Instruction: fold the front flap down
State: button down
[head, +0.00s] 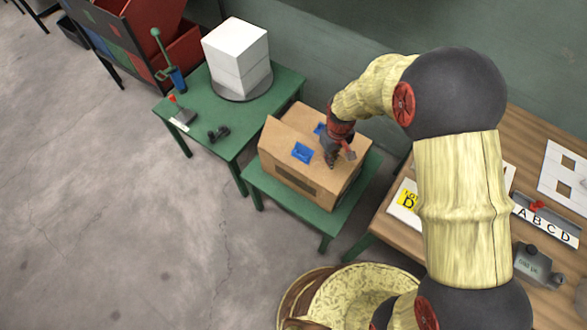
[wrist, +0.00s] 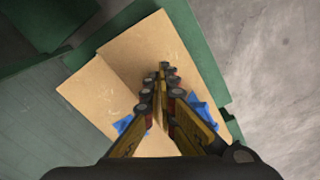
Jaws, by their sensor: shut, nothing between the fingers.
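A brown cardboard box (head: 297,185) stands on a small green table, with tan flaps on its top. One flap (head: 272,138) rises at the box's left end; I cannot tell its exact angle. In the wrist view a tan panel (wrist: 101,92) lies at the left and another (wrist: 152,42) beyond the fingertips. Blue pieces (head: 303,152) lie on the box top and show on both sides of my fingers in the wrist view (wrist: 203,110). My gripper (head: 334,163) is shut and empty, pointing down over the right part of the box top. Whether it touches the cardboard is unclear.
A larger green table (head: 210,140) to the left bears a stack of white boxes (head: 237,55) and small tools. A wooden table (head: 380,225) with lettered cards is to the right. A round wicker basket (head: 300,295) stands in front. Open floor is at left.

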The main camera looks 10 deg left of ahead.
jog(key=shift+w+d+f, duration=0.25)
jog(key=shift+w, duration=0.3)
jog(key=shift+w+d+f+b, duration=0.3)
jog(key=shift+w+f+b, duration=0.2)
jog(key=shift+w+f, duration=0.3)
jog(key=shift+w+d+f+b, duration=0.3)
jog(key=shift+w+f+b, duration=0.2)
jog(key=shift+w+f, duration=0.25)
jog(key=shift+s+f, duration=0.1)
jog(key=shift+f, duration=0.05)
jog(key=shift+w+d+f+b, duration=0.1)
jog(key=shift+w+f+b, duration=0.25)
jog(key=shift+f, duration=0.35)
jog(key=shift+w+d+f+b, duration=0.15)
jog(key=shift+f+b, duration=0.25)
jog(key=shift+f, duration=0.25)
jog(key=shift+w+d+f+b, duration=0.1)
jog(key=shift+w+f+b, duration=0.25)
jog(key=shift+f, duration=0.35)
jog(key=shift+s, duration=0.1)
notch_tip(320, 180, up, 9)
jog(key=p, duration=0.6)
